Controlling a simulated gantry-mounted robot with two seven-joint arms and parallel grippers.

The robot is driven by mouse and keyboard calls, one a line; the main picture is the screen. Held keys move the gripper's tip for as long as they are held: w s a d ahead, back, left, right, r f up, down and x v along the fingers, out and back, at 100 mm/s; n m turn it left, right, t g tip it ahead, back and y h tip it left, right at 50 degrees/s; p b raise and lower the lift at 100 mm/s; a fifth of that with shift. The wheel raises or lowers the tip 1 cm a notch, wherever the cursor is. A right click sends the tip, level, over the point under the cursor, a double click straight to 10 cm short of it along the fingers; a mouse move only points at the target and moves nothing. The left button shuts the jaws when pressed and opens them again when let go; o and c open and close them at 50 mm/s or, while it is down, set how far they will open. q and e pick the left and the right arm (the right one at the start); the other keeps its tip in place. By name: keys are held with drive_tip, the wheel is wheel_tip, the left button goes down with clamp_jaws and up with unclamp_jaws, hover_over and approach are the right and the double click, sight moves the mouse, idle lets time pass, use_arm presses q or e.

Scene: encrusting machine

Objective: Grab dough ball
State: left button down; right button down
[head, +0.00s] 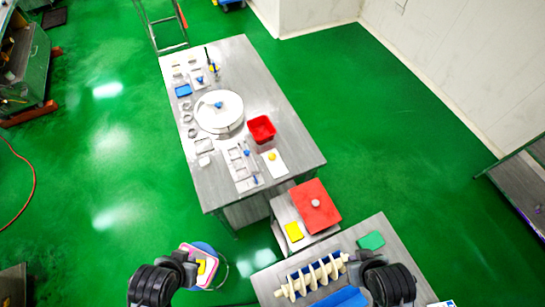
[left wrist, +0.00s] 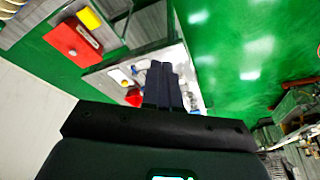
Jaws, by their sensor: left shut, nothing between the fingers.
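A small pale ball (head: 315,203), seemingly the dough ball, rests on a red board (head: 323,219) on a low stand beside the long table. In the left wrist view the red board (left wrist: 63,37) is at the upper left, with a small pale spot (left wrist: 72,52) on it that looks like the ball. My left gripper (head: 190,259) is at the lower left of the head view, well apart from the ball. In the left wrist view its fingers (left wrist: 164,84) are together and empty. My right gripper (head: 354,263) is at the lower right, near a beige spiral part; its fingers are unclear.
A steel table (head: 285,128) holds a white round plate (head: 219,103), a red bin (head: 262,139) and small tools. A yellow block (head: 294,232) is beside the red board. A beige spiral part (head: 300,286) lies on a front metal table (head: 364,222). A stool with coloured items (head: 205,281) is near my left gripper.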

use_arm(q)
drive_tip(key=c, duration=1.8)
unclamp_jaws()
drive_tip(key=shift+c, duration=0.2)
drive_tip(key=o, duration=0.9)
drive_tip(key=shift+d, duration=0.2)
drive_tip(key=shift+w+a, duration=0.1)
drive_tip(key=shift+a, duration=0.05)
